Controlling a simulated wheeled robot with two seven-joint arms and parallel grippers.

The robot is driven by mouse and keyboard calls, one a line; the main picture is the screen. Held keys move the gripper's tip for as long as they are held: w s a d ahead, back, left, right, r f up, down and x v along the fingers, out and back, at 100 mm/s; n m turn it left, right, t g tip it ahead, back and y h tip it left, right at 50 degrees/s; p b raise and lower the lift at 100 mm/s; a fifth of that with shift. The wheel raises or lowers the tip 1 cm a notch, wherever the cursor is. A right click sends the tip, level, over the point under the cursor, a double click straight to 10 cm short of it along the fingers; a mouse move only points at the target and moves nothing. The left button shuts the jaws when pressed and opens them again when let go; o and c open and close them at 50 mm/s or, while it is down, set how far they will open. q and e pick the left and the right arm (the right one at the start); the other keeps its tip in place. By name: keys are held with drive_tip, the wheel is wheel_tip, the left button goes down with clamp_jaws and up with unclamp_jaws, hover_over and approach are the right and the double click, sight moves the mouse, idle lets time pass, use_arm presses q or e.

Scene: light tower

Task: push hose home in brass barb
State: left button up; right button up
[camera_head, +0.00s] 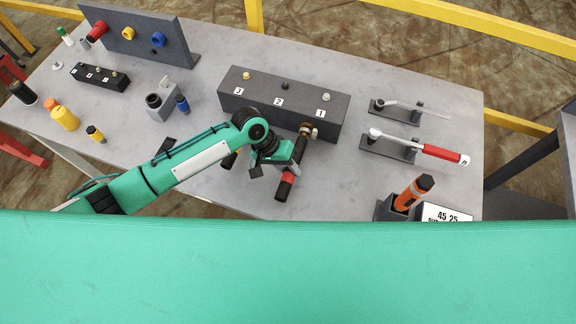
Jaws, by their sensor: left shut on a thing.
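The hose (284,188) is dark with a red band, and it lies slantwise in front of the dark block (268,105) marked 3, 2 and 1. The brass barb (307,128) sticks out of the block's front face near number 1. My left gripper (291,163) is shut on the hose, and its jaws hide part of it. The hose's far end points up at the barb and is close to it. I cannot tell how far it sits on the barb. My right gripper is not in view.
Two tools in dark holders, one a red-handled wrench (440,153), lie to the right. An orange tool (413,194) stands in a holder at the front right, beside a white display (445,213). A panel with coloured fittings (140,38) stands at the back left.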

use_arm(q)
drive_tip(key=shift+w+d, duration=0.25)
drive_tip(key=shift+w, duration=0.4)
drive_tip(key=shift+w+d+b, duration=0.2)
drive_tip(key=shift+w+b, duration=0.05)
drive_tip(key=shift+w, duration=0.4)
drive_tip(key=shift+w+d+b, duration=0.2)
drive_tip(key=shift+w, duration=0.4)
drive_tip(key=o, duration=1.2)
drive_tip(key=shift+c, duration=0.2)
drive_tip(key=b+v, duration=0.3)
drive_tip(key=v, duration=1.1)
